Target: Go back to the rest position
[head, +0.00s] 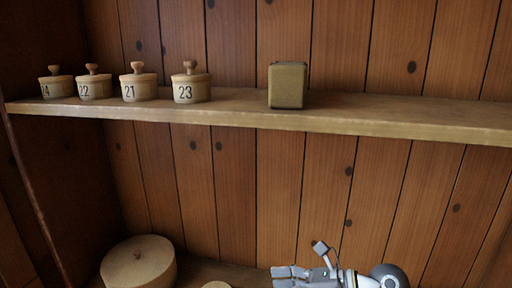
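My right gripper (303,260) shows at the bottom edge, right of the middle, below the shelf. Its fingers point left and stand apart, with nothing seen between them. My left gripper is not in view. Several wooden lidded jars with knobs stand in a row on the left of the shelf (400,118): one with a label ending in 4 (57,87), jar 22 (94,87), jar 21 (139,88) and jar 23 (191,89).
A small olive-brown box (288,86) stands on the shelf right of the jars. Below, a large round wooden lidded box (139,264) sits at the lower left. The shelf's right side is clear.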

